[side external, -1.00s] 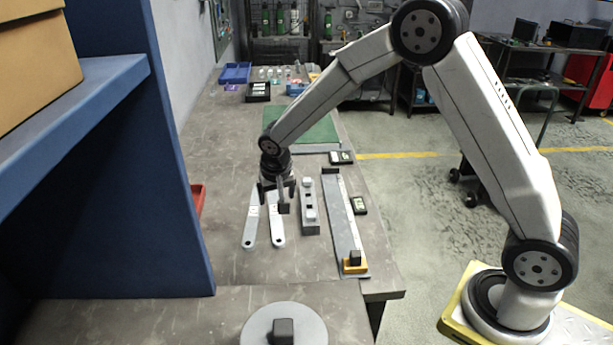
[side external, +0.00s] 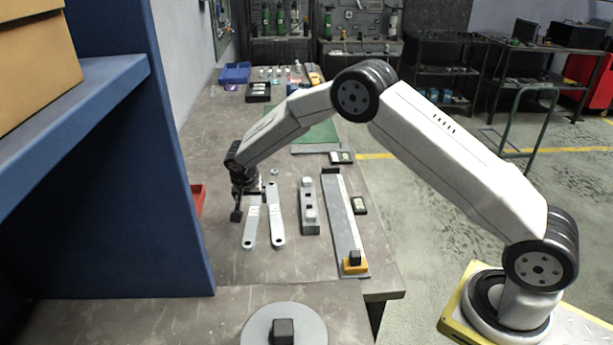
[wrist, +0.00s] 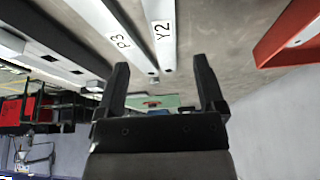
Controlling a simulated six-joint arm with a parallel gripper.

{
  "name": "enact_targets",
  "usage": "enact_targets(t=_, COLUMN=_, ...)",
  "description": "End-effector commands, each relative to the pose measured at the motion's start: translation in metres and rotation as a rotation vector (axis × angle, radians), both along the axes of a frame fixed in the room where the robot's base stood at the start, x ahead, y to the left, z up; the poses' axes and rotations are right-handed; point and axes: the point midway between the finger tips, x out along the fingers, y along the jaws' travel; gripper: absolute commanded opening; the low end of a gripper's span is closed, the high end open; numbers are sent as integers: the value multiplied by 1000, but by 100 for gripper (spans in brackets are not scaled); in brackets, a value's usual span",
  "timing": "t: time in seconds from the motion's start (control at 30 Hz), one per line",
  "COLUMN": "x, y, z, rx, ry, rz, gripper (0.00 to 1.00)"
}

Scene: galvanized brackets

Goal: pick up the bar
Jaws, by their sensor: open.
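Two flat light-grey bars lie side by side on the bench. In the side view the left bar (side external: 251,228) and the right bar (side external: 277,226) both have a round hole at the near end. In the wrist view the bars read P3 (wrist: 122,40) and Y2 (wrist: 160,25); Y2 is the one nearer the red bin. My gripper (side external: 240,207) is open and empty, at the upper left of the left bar. In the wrist view my gripper (wrist: 161,66) has its two dark fingers apart, with nothing between them. Its height above the bench is hard to tell.
A slotted grey block (side external: 309,222) and a long grey strip with a yellow stop (side external: 355,266) lie right of the bars. A red bin (side external: 197,199) stands left, by the blue shelf panel (side external: 185,240). A round grey disc (side external: 258,322) is in front.

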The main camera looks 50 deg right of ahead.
Motion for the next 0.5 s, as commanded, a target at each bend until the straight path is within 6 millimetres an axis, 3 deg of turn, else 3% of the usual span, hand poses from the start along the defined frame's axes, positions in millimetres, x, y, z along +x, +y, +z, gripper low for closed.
enact_targets(t=0.2, x=3, y=-4, z=-14, rx=-1, ry=1, rz=1, gripper=88)
enact_targets(t=0.5, x=5, y=-5, z=-18, rx=0, ry=0, rz=1, gripper=88)
